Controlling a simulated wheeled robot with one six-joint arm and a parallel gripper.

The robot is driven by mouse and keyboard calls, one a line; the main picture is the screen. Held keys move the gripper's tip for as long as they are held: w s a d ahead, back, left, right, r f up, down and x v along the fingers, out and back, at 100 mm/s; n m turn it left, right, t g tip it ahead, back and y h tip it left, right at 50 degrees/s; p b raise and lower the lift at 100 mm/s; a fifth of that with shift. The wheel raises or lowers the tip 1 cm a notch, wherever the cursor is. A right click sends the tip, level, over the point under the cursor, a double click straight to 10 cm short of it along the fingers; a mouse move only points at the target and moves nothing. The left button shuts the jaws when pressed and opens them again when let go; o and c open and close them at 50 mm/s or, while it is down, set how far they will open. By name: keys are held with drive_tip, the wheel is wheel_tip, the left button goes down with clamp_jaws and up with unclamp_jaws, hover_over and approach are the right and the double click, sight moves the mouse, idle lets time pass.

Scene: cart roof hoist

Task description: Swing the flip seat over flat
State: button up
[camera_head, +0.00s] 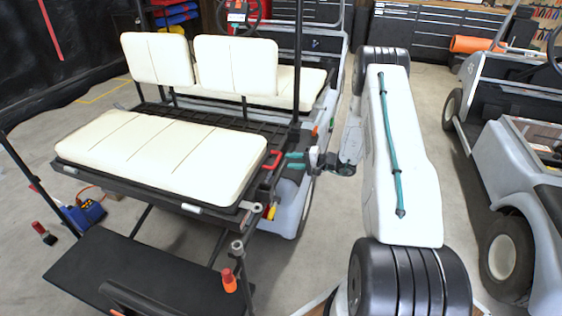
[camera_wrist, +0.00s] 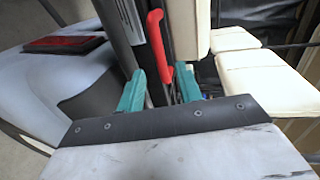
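The flip seat (camera_head: 160,152) is a long cream cushion on a dark frame at the back of the cart. In the head view it lies cushion side up, roughly level, above a black footplate (camera_head: 140,275). A red handle (camera_head: 272,160) sticks out at its right side. My gripper (camera_head: 287,161), with two teal fingers, is just right of the handle, pointing at it. In the wrist view the red handle (camera_wrist: 157,45) shows between the spread fingers (camera_wrist: 160,78), with gaps on both sides. The gripper is open. Whether the handle is within the fingertips' depth is unclear.
Two cream backrests (camera_head: 237,65) stand behind the flip seat. A rear wheel and grey body panel of the cart are close below my gripper. A second cart (camera_head: 520,150) stands at the right. A blue tool (camera_head: 85,213) lies on the floor at the left.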

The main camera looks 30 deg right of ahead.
sight(281, 168)
drive_tip(key=shift+x, duration=2.6)
drive_tip(key=shift+r, duration=0.1)
clamp_jaws()
